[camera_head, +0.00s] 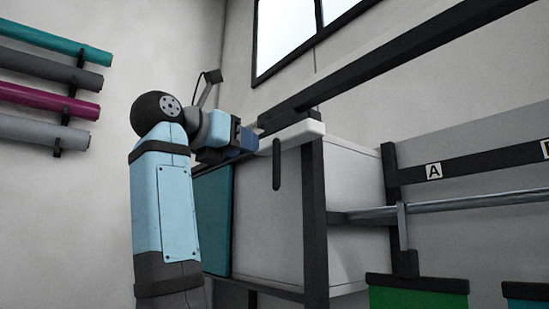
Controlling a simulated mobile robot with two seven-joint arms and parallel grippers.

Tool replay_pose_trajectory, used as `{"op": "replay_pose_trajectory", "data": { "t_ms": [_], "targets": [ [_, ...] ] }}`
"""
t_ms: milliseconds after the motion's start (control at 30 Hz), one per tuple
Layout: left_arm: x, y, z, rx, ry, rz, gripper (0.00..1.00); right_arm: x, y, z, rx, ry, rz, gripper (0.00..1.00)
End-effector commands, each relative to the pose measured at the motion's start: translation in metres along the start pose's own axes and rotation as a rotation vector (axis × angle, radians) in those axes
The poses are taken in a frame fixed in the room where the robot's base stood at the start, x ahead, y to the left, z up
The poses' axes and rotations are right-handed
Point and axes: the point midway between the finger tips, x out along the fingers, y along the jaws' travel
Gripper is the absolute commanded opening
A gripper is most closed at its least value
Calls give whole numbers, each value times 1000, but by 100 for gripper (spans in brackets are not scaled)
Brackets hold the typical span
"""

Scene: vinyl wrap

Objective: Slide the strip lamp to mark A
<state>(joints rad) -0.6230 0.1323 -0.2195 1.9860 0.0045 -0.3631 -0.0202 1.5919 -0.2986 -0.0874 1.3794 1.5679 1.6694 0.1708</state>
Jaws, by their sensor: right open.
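The strip lamp (300,132) is a white bar under a long dark overhead rail (390,62), near the rail's left end. A dark, narrow handle-like piece (276,168) hangs down by the lamp's near end. Mark A (434,171) is a white label with a black letter on a dark bar to the right, well apart from the lamp. My right gripper (264,144) is at the lamp's left end, with its jaws open. Its fingertips are small and partly hidden, so I cannot tell whether they touch the lamp. My left gripper is not in view.
A grey cabinet (350,200) with a dark frame stands below the lamp. A metal roller bar (465,204) runs right from it, above a green bin (415,297). Coloured rolls (45,95) sit on the left wall. A second label (546,149) is cut off at the right edge.

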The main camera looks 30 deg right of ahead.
Motion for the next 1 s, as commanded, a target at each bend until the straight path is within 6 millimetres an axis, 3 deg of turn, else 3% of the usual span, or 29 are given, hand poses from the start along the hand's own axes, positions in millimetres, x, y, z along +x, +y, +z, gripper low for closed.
{"op": "replay_pose_trajectory", "data": {
  "t_ms": [500,700,1000],
  "targets": [
    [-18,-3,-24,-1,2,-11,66,103,-1,3,-2,-3,-6,44],
    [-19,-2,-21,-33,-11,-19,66,122,-1,1,-1,-3,-4,44],
    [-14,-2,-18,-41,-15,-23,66,125,0,0,-1,-3,-2,44]
  ]
}}
